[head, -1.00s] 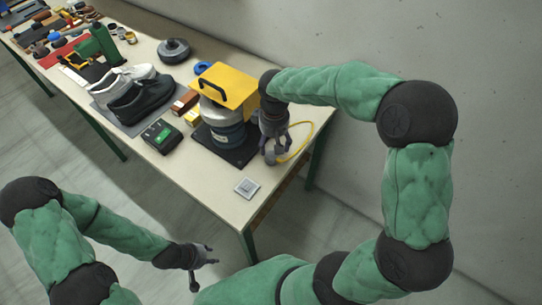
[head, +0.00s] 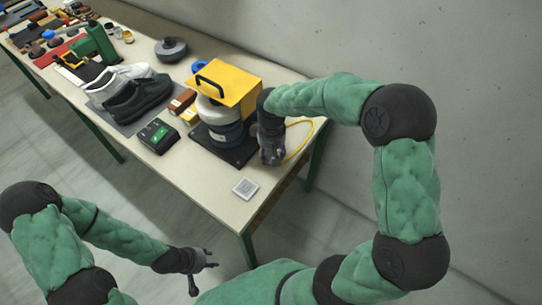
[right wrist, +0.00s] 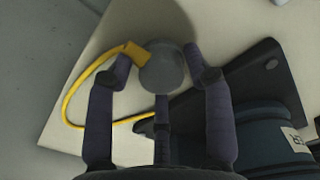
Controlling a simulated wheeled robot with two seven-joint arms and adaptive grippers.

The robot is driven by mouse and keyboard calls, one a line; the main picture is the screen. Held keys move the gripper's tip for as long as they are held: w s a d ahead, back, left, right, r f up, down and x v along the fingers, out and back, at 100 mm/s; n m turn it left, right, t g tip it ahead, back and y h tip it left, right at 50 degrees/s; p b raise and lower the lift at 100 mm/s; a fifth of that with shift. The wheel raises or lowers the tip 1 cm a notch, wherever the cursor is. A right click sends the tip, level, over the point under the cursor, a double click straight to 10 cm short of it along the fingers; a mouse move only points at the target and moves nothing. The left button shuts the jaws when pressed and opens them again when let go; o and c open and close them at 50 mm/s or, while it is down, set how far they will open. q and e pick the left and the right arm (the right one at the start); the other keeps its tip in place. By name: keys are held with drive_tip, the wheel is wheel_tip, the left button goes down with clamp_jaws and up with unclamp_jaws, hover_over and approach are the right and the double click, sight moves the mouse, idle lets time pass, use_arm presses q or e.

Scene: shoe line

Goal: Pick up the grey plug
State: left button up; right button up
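The grey plug (right wrist: 163,70) is a round grey piece on a yellow cable, seen in the right wrist view. My right gripper (right wrist: 160,75) is open, with its fingers spread around the plug. Gaps show between the plug and the side fingers; whether the lower middle finger touches it I cannot tell. In the head view my right gripper (head: 271,160) points down at the table's right end and hides the plug. The yellow cable (head: 306,138) loops out to its right. My left gripper (head: 208,263) is open and empty, in front of the table.
A grey-blue machine with a yellow top (head: 227,82) stands on a dark base plate (head: 237,155) just left of my right gripper. A small white square plate (head: 245,188) lies near the table's front corner. Shoes (head: 139,98) and a black-green box (head: 159,136) are farther left.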

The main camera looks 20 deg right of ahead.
drive_tip(key=c, duration=0.6)
